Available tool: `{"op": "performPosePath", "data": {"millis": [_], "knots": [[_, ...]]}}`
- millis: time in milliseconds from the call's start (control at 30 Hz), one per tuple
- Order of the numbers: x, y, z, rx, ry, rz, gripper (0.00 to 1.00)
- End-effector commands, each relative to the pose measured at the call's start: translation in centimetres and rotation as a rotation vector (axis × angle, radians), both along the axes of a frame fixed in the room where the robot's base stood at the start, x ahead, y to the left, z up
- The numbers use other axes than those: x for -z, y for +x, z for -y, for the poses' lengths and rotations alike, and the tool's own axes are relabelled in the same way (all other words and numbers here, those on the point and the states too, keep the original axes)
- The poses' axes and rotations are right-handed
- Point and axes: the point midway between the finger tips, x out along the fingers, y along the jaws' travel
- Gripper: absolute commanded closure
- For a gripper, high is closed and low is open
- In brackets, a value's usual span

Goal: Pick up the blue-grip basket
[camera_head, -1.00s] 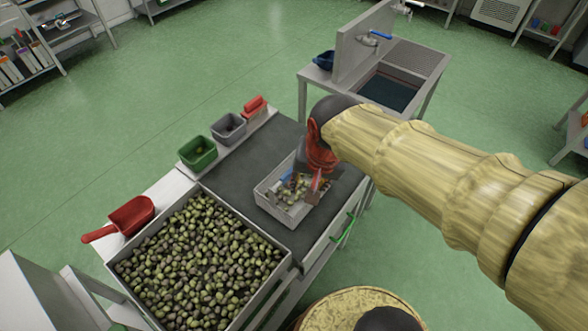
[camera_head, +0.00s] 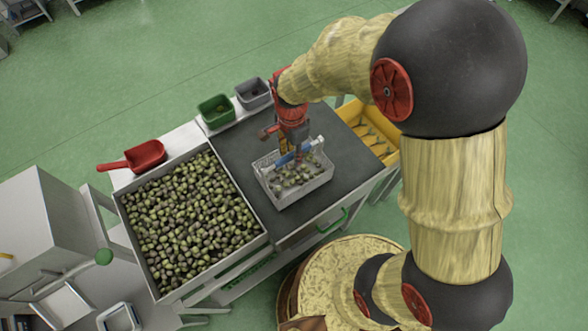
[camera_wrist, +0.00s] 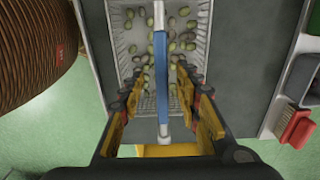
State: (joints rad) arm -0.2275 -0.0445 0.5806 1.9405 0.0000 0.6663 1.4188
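The blue-grip basket (camera_head: 310,185) is a pale grey crate with slotted walls and several olives inside. It stands on the dark worktop, right of the big olive bin. Its blue grip (camera_head: 299,154) spans the top, and in the wrist view the grip (camera_wrist: 161,75) runs up the middle of the picture. My gripper (camera_wrist: 160,80) is over the basket, pointing down. Its two fingers are apart, one on each side of the blue grip, with gaps showing between them and the grip. In the head view my gripper (camera_head: 296,148) partly hides the grip.
A large bin of olives (camera_head: 160,283) stands left of the basket. A red scoop (camera_head: 140,157), a green tub (camera_head: 215,110) and a grey tub (camera_head: 253,92) line the far edge. A yellow crate (camera_head: 350,108) is at right. A woven round basket (camera_head: 330,262) is in front.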

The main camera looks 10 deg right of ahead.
Motion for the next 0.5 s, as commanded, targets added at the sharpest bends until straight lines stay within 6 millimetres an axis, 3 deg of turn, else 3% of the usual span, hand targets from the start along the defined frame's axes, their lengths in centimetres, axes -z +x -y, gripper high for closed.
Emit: {"op": "performPosePath", "data": {"millis": [500], "knots": [[5.5, 0.4, 0.3, -0.001, 0.000, 0.000, 0.67]]}}
